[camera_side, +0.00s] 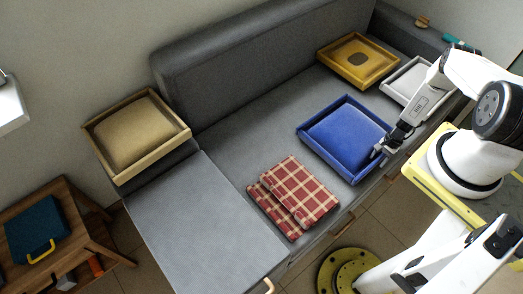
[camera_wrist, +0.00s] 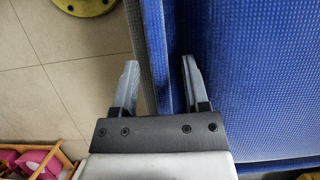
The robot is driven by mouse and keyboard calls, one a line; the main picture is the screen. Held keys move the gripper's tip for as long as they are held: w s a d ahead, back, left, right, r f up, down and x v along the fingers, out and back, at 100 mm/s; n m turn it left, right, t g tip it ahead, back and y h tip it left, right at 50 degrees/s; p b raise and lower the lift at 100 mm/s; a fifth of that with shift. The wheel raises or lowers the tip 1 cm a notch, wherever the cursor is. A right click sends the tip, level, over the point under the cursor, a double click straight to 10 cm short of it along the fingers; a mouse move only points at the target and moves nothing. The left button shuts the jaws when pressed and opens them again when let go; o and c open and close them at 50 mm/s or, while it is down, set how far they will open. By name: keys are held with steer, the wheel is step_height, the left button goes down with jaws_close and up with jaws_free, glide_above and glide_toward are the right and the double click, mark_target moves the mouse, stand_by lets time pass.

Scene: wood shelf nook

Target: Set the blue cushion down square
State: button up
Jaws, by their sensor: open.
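The blue cushion (camera_side: 345,134) lies inside a blue square tray (camera_side: 313,143) on the grey sofa seat, toward its front edge. In the side view the cushion looks level within the tray walls. My gripper (camera_side: 379,151) is at the tray's front right corner, low beside the wall. In the wrist view my gripper (camera_wrist: 159,65) is open, its two fingers apart on either side of the blue tray wall (camera_wrist: 155,30). The blue textured surface (camera_wrist: 260,80) fills the right of that view. Whether the fingers touch the wall I cannot tell.
A folded red checked blanket (camera_side: 297,192) lies left of the tray. A yellow tray (camera_side: 335,67) and a white tray (camera_side: 398,82) stand behind. A tan cushion in a wooden tray (camera_side: 180,128) is at the left. The seat between is clear.

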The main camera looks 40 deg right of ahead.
steer(key=v, duration=1)
steer(key=shift+d, duration=0.1)
steer(key=shift+v, duration=0.9)
steer(key=w+a+r+n+h, duration=0.2)
steer(key=w+a+r+n, duration=0.4)
steer(key=r, duration=0.5)
steer(key=w+a+r+n+h, duration=0.1)
steer(key=w+a+r+n, duration=0.25)
steer(key=w+r, duration=0.65)
steer(key=s+a+r+n+t, duration=0.1)
steer(key=s+a+r+n, duration=0.1)
steer(key=a+r, duration=0.3)
steer(key=s+a+r+n+h, duration=0.1)
steer(key=s+a+r+n, duration=0.1)
steer(key=a+r, duration=0.4)
steer(key=s+a+r+n+t, duration=0.1)
steer(key=a+r+n, duration=0.3)
steer(key=a, duration=0.6)
step_height(320, 180, up, 2)
steer(key=shift+s+a+r+t, duration=0.15)
steer(key=shift+s+t, duration=0.15)
steer(key=shift+s, duration=0.45)
